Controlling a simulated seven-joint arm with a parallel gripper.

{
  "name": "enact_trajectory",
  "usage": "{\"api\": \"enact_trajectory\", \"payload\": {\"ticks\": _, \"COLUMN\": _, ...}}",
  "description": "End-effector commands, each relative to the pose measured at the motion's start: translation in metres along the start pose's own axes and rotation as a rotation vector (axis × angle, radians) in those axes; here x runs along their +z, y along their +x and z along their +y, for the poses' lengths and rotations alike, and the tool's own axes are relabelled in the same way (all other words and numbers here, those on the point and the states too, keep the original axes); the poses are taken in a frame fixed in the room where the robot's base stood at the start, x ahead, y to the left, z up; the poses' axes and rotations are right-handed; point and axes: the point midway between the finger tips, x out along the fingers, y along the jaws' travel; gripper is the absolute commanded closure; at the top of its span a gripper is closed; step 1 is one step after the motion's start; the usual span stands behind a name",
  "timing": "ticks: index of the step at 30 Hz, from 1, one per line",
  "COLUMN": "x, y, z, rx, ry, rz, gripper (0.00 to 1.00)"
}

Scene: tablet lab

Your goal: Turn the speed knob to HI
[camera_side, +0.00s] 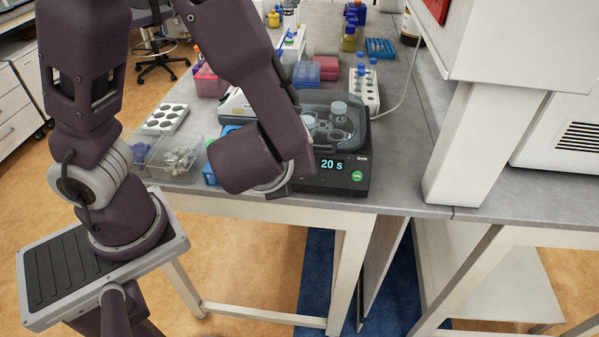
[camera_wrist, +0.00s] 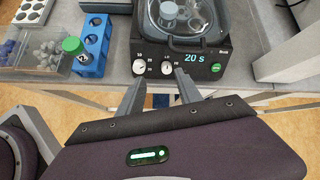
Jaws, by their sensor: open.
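The black lab device (camera_wrist: 205,45) with a clear-lidded tub shows in the wrist view at the top. Its display (camera_wrist: 194,57) reads 20 s. Two pale round knobs are on its front panel, a left knob (camera_wrist: 139,67) and a right knob (camera_wrist: 167,68). The small lettering around them is too blurred to read surely, so I cannot tell which is the speed knob or its setting. My gripper (camera_wrist: 158,87) is open and empty, its fingers apart just in front of the panel and below the knobs. In the side view my arm hides the knobs and fingers; the device (camera_side: 335,186) shows behind it.
A green button (camera_wrist: 216,68) is right of the knobs. A blue rack (camera_wrist: 95,45) and a green-capped tube (camera_wrist: 75,47) stand left of the device. A white vial rack (camera_side: 364,90) stands behind it. The bench's front edge runs just below the device.

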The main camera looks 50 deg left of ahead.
Motion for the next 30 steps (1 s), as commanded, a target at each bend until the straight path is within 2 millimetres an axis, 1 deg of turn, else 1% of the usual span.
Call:
{"api": "enact_trajectory", "payload": {"ticks": 1, "x": -0.008, "y": 0.002, "z": -0.004, "rx": -0.021, "ry": 0.061, "rz": -0.003, "gripper": 0.58}}
{"api": "enact_trajectory", "payload": {"ticks": 3, "x": -0.013, "y": 0.007, "z": -0.009, "rx": -0.038, "ry": 0.102, "rz": -0.006, "gripper": 0.58}}
{"api": "enact_trajectory", "payload": {"ticks": 5, "x": -0.013, "y": 0.017, "z": -0.009, "rx": -0.038, "ry": 0.108, "rz": -0.008, "gripper": 0.58}}
{"api": "enact_trajectory", "payload": {"ticks": 9, "x": -0.013, "y": 0.045, "z": -0.009, "rx": -0.035, "ry": 0.103, "rz": -0.007, "gripper": 0.58}}
{"api": "enact_trajectory", "payload": {"ticks": 13, "x": -0.012, "y": 0.065, "z": -0.01, "rx": -0.035, "ry": 0.101, "rz": -0.006, "gripper": 0.58}}
{"api": "enact_trajectory", "payload": {"ticks": 17, "x": -0.012, "y": 0.074, "z": -0.011, "rx": -0.037, "ry": 0.099, "rz": -0.006, "gripper": 0.58}}
{"api": "enact_trajectory", "payload": {"ticks": 23, "x": -0.012, "y": 0.074, "z": -0.011, "rx": -0.038, "ry": 0.097, "rz": -0.006, "gripper": 0.58}}
{"api": "enact_trajectory", "payload": {"ticks": 26, "x": -0.012, "y": 0.074, "z": -0.011, "rx": -0.038, "ry": 0.097, "rz": -0.006, "gripper": 0.76}}
{"api": "enact_trajectory", "payload": {"ticks": 27, "x": -0.012, "y": 0.074, "z": -0.011, "rx": -0.038, "ry": 0.097, "rz": -0.006, "gripper": 0.84}}
{"api": "enact_trajectory", "payload": {"ticks": 29, "x": -0.012, "y": 0.074, "z": -0.011, "rx": -0.038, "ry": 0.097, "rz": -0.006, "gripper": 0.96}}
{"api": "enact_trajectory", "payload": {"ticks": 30, "x": -0.012, "y": 0.074, "z": -0.011, "rx": -0.038, "ry": 0.097, "rz": -0.006, "gripper": 1.0}}
